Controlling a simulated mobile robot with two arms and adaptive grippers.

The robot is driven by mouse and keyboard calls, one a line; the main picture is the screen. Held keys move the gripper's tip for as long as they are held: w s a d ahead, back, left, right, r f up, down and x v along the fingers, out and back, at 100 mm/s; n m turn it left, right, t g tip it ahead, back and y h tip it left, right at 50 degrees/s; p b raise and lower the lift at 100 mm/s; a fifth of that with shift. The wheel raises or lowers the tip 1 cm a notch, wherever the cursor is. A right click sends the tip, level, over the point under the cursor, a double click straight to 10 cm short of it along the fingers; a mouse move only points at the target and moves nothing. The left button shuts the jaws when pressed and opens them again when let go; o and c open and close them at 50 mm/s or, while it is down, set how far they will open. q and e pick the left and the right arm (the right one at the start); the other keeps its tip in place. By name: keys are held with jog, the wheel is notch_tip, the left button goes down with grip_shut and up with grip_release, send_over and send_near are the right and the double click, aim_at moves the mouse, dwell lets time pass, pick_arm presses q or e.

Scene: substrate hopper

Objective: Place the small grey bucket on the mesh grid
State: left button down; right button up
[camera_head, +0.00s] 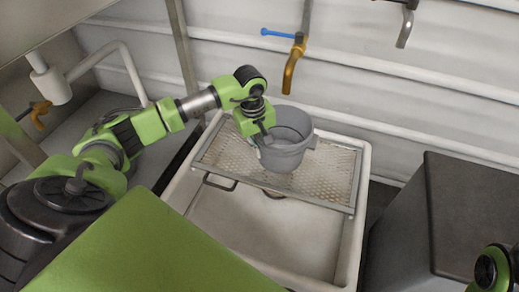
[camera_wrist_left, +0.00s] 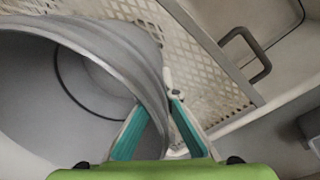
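My left gripper (camera_head: 266,139) is at the bucket's left rim. In the left wrist view, the gripper (camera_wrist_left: 160,105) has one teal finger inside the bucket (camera_wrist_left: 120,40) and one outside, pinching its wall. The mesh grid (camera_wrist_left: 205,72) shows beyond the bucket there. The bucket's base is hidden in that view. My right gripper is out of view; only part of that arm shows at the lower right.
The grid spans a white sink (camera_head: 270,235) and has wire handles (camera_head: 219,183). A brass tap (camera_head: 292,65) with a blue lever hangs behind the bucket. A dark block (camera_head: 475,210) stands at right. Bare mesh lies right of the bucket.

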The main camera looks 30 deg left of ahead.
pick_arm(q)
jog(key=c, duration=2.3)
grip_release()
